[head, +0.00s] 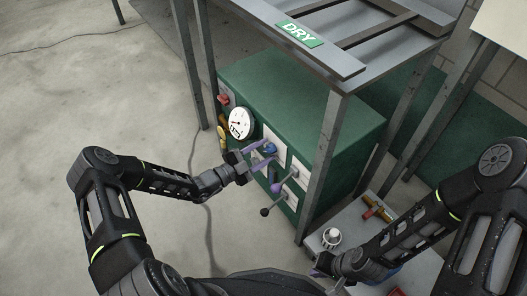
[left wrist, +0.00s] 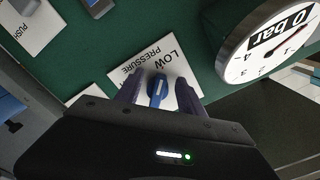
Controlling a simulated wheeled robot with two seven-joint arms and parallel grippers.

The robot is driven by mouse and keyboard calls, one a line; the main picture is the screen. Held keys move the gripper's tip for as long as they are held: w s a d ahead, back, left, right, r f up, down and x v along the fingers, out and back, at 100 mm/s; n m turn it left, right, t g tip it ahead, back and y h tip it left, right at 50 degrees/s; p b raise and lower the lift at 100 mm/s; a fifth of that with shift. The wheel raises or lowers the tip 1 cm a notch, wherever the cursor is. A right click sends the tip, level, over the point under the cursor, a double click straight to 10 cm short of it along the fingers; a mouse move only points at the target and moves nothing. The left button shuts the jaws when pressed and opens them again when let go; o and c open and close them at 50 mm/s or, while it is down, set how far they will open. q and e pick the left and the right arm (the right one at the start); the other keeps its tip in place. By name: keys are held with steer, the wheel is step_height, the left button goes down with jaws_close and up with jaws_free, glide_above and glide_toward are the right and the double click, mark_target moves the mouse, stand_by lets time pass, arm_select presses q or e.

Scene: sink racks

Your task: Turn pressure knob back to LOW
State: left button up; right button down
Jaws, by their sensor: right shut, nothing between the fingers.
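The blue pressure knob (left wrist: 157,92) sits on a white plate (left wrist: 186,84) marked LOW and PRESSURE, upside down in the left wrist view. Its handle points roughly up toward the lettering there. In the head view the knob (head: 270,148) is on the green cabinet's front. My left gripper (head: 260,155) is open, with a purple finger on each side of the knob. In the left wrist view, gaps show between the fingers (left wrist: 157,98) and the knob.
A round pressure gauge (head: 241,123) labelled bar is beside the knob plate. The DRY rack (head: 320,55) stands above. Fittings lie on the low grey bench (head: 345,215).

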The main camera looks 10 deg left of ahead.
arm_select(q)
steer(key=shift+o, duration=0.4)
steer(key=p+v, duration=0.1)
steer(key=v, duration=0.7)
stand_by(0.4)
